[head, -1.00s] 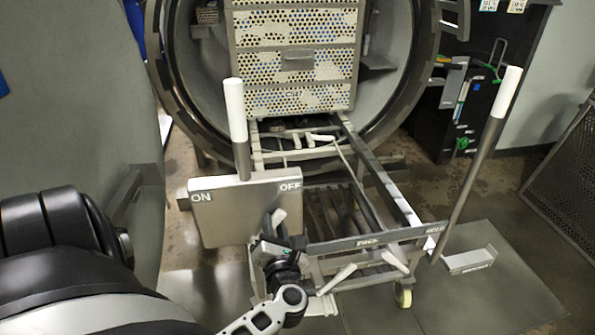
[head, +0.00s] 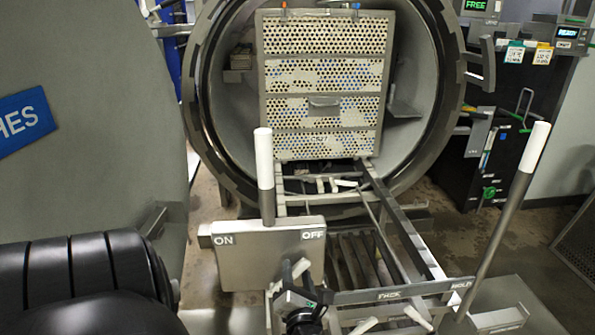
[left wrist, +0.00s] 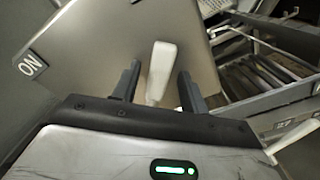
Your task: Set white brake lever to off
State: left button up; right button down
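A grey panel (head: 240,262) carries ON at its upper left and OFF at its upper right. A short white lever (head: 300,268) shows at the panel's lower right, tilted; it also shows in the left wrist view (left wrist: 161,70). My left gripper (head: 303,298) is at this lever, in front of the panel. In the left wrist view, the two dark fingers of the left gripper (left wrist: 157,82) stand apart on either side of the lever, with gaps visible. The lever's lower end is hidden behind the gripper body. My right gripper is not in view.
A tall white-topped lever (head: 265,175) rises behind the panel, and another long one (head: 508,215) leans at the right. A slatted trolley frame (head: 395,295) is right of the panel. The open round autoclave (head: 430,110) holds a perforated crate stack (head: 325,75).

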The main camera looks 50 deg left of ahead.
pick_arm(q)
jog(key=v, duration=0.7)
jog(key=shift+s+d+b, duration=0.15)
jog(key=shift+d+b, duration=0.05)
jog(key=shift+b, duration=0.2)
jog(key=w+d+r+m+t+h, duration=0.2)
jog(key=d+m+t+h, duration=0.2)
jog(key=d+m+h, duration=0.7)
jog(key=w+d+r+m+t+h, duration=0.25)
jog(key=d+m+t+h, duration=0.3)
jog(key=m, duration=0.95)
jog(key=s+d+f+m+g+h, duration=0.2)
jog(key=s+d+f+m+g, duration=0.4)
jog(key=m, duration=0.9)
jog(key=shift+s+f+m+g, duration=0.35)
jog(key=shift+f+m+g, duration=0.05)
jog(key=shift+f+g, duration=0.65)
